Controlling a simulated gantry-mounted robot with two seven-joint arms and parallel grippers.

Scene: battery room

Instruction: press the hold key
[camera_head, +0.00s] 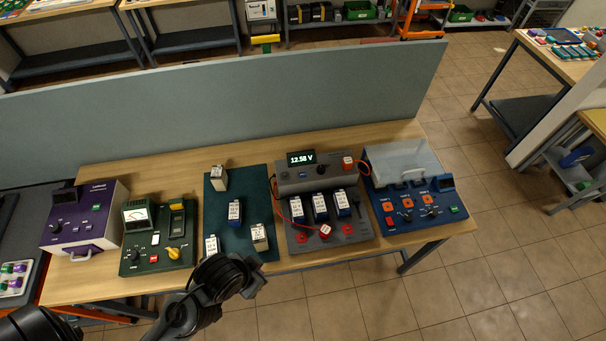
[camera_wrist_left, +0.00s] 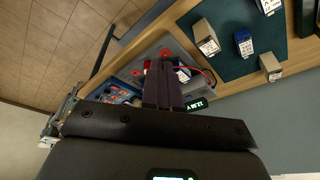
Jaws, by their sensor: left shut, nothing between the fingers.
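No key can be read as the hold key at this size. The grey tester (camera_head: 292,184) has a lit display (camera_head: 301,158) reading 12.58 V, a dark knob (camera_head: 323,170) and several batteries in its bay. The green meter (camera_head: 130,264) has a white key (camera_head: 155,240), a red key (camera_head: 153,258) and a yellow knob (camera_head: 173,253). My left gripper (camera_wrist_left: 163,66) is shut and empty, with the grey tester (camera_wrist_left: 148,56) beyond its fingers in the wrist view. In the head view my left arm is low in front of the bench; its fingertips are not clear. My right gripper is not in view.
A purple device (camera_head: 75,228) stands at the left and a blue device (camera_head: 377,190) with a clear cover at the right. Several batteries stand on the dark green mat (camera_head: 261,191). A grey-green partition (camera_head: 230,110) closes the back. A red lead lies at the tester.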

